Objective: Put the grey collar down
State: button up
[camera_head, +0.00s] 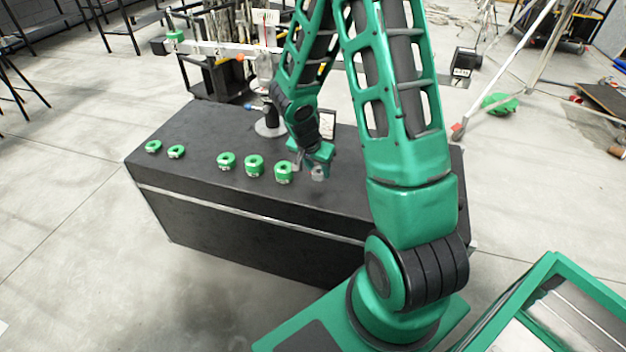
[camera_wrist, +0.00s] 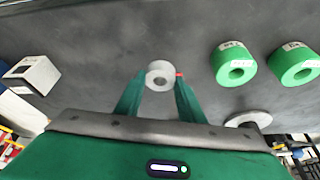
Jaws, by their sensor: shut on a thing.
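The grey collar (camera_head: 318,174) is a small thick ring with a round hole. In the wrist view the collar (camera_wrist: 159,67) sits between the tips of my two green fingers. My gripper (camera_wrist: 160,88) is shut on it, with its body behind the fingers. In the head view my gripper (camera_head: 309,166) is low over the black case top (camera_head: 365,195), right of the green rings. I cannot tell whether the collar touches the top or is just above it.
Several green rings stand in a row to the left, the nearest green ring (camera_head: 283,174) close to my gripper. A stand with a round grey base (camera_head: 270,129) is behind. A small white-and-black box (camera_wrist: 34,74) is nearby. The front right top is clear.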

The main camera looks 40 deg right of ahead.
aim_at(317, 174)
jog(key=shift+f, duration=1.95)
jog(key=shift+f, duration=0.1)
jog(key=o, duration=1.3)
jog(key=v, duration=1.2)
jog(key=s+d+r+n+g+y, duration=0.15)
jog(key=s+d+r, duration=0.35)
jog(key=s+r, duration=0.6)
jog(key=s+a+r+n+y, duration=0.1)
jog(key=s, duration=0.4)
jog(key=s+a+r+n+y, duration=0.1)
jog(key=s+r+n, duration=0.1)
jog(key=s, duration=0.3)
jog(key=s+a+r+n+y, duration=0.1)
jog(key=s+a+r+n, duration=0.1)
jog(key=s, duration=0.3)
jog(key=shift+a+r+g, duration=0.1)
jog(key=shift+r+g, duration=0.15)
